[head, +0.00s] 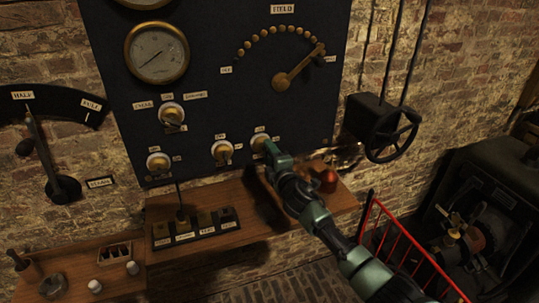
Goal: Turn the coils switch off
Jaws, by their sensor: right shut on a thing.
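A dark panel (215,65) on the brick wall carries several round switches with white bases and brass levers. One switch (172,114) sits higher on the left, with small labels around it. Below are a left switch (158,162), a middle switch (222,152) and a right switch (259,141). I cannot read clearly which label says coils. My right gripper (267,152) reaches in from the lower right and is shut on the right switch; its jaws hide the lever, so its position cannot be told. My left gripper is out of view.
A round gauge (157,52) and a field dial lever (298,67) are on the panel. A wooden shelf (245,235) juts out below, holding a labelled block and a red knob (328,180). A black handwheel (391,134) and red railing (405,250) stand right.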

